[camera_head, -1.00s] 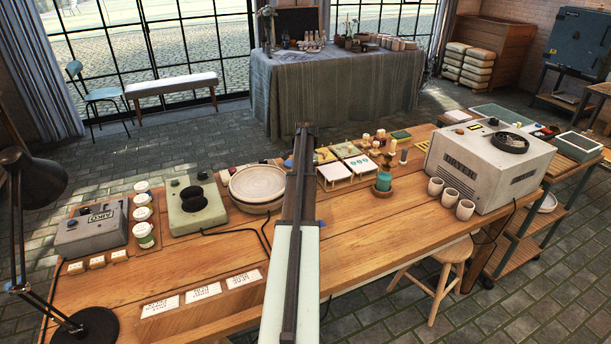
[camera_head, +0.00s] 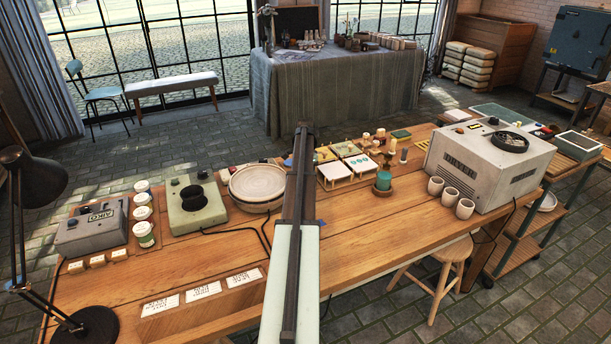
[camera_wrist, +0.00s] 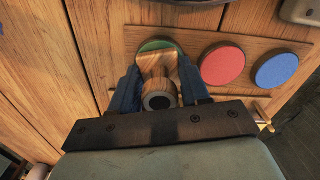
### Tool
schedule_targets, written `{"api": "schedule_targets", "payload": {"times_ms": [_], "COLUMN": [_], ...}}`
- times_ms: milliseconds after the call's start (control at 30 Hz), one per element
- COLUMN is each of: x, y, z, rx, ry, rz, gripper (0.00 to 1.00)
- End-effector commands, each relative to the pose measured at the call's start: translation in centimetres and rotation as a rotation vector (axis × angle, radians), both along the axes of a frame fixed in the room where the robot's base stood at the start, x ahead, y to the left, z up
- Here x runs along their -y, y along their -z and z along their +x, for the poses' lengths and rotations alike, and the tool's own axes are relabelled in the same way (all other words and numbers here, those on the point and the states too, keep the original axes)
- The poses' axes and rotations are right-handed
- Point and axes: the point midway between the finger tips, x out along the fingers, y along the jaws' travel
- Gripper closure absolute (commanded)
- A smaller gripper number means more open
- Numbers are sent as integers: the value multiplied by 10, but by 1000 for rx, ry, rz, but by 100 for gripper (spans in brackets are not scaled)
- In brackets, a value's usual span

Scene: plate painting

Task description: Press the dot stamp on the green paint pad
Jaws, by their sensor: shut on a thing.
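My gripper (camera_wrist: 160,76) is shut on a wooden stamp (camera_wrist: 160,96) in the wrist view. The stamp is a round wooden piece with a dark ring at its near end, between my two blue fingers. The green paint pad (camera_wrist: 156,44) is a round disc straight beyond the stamp, partly covered by the stamp and fingers. I cannot tell whether the stamp touches the pad. The stamp's face is hidden, so its dot pattern does not show. In the head view my arm hides the gripper, the stamp and the pad.
A red pad (camera_wrist: 222,64) and a blue pad (camera_wrist: 276,70) sit to the right on the same wooden board (camera_wrist: 195,36). The front of the table is mostly clear.

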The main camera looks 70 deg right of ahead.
Motion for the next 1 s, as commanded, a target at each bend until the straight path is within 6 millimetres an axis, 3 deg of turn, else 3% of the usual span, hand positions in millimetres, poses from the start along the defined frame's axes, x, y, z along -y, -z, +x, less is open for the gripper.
{"api": "schedule_targets", "payload": {"times_ms": [367, 1000], "x": [0, 0], "y": [-3, -44], "z": [0, 0], "rx": [0, 0], "ry": [0, 0], "rz": [1, 0], "gripper": [74, 74]}}
